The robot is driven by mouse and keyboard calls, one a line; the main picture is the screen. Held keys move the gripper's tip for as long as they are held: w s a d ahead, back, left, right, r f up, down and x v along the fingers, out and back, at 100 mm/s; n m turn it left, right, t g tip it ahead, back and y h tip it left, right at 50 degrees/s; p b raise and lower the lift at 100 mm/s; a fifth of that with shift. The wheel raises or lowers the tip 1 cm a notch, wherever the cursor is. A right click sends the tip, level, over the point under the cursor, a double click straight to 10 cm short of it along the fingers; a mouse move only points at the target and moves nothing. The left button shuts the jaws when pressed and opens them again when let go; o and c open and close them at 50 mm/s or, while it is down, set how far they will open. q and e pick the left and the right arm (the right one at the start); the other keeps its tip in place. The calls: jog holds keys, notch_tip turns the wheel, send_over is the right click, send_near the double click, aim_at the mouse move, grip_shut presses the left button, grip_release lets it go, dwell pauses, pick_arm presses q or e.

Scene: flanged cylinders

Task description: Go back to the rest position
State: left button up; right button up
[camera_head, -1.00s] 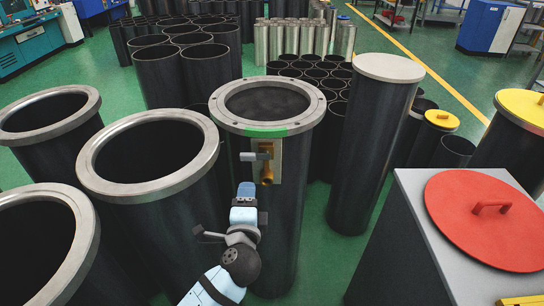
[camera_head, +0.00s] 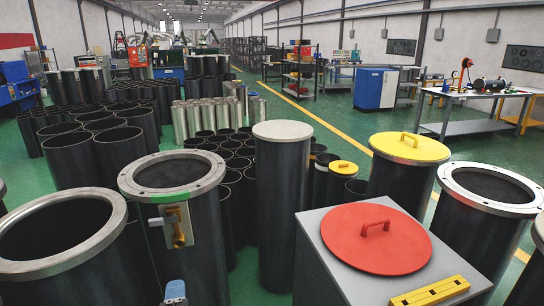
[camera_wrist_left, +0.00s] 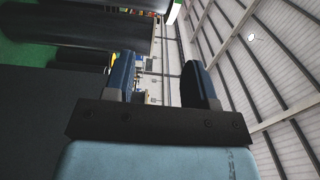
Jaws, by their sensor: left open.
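A flanged black cylinder (camera_head: 206,255) stands upright at left centre in the head view, with a grey ring flange around its open top. A brass-coloured fitting (camera_head: 178,225) on a plate is fixed to its side, near the rim. My left gripper (camera_head: 174,290) shows only as a small light-blue and dark part at the bottom edge, in front of this cylinder and below the fitting. In the left wrist view its two fingers (camera_wrist_left: 160,80) are spread apart with nothing between them. My right gripper is out of view.
A grey-topped box (camera_head: 325,252) carries a red lid (camera_head: 375,238) and a yellow block (camera_head: 430,291). A capped cylinder (camera_head: 283,200) stands behind it. Another flanged cylinder (camera_head: 60,235) is at the left, one with a yellow lid (camera_head: 410,146) at the right. Green floor shows between them.

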pick_arm(q)
jog(key=s+f+n+g+h+p, duration=0.3)
jog(key=s+f+n+g+h, duration=0.3)
jog(key=s+f+n, duration=0.6)
jog(key=s+f+h, duration=0.2)
jog(key=s+f, duration=0.6)
jog(key=f, duration=0.1)
jog(key=shift+s, duration=0.15)
jog(key=shift+d, duration=0.1)
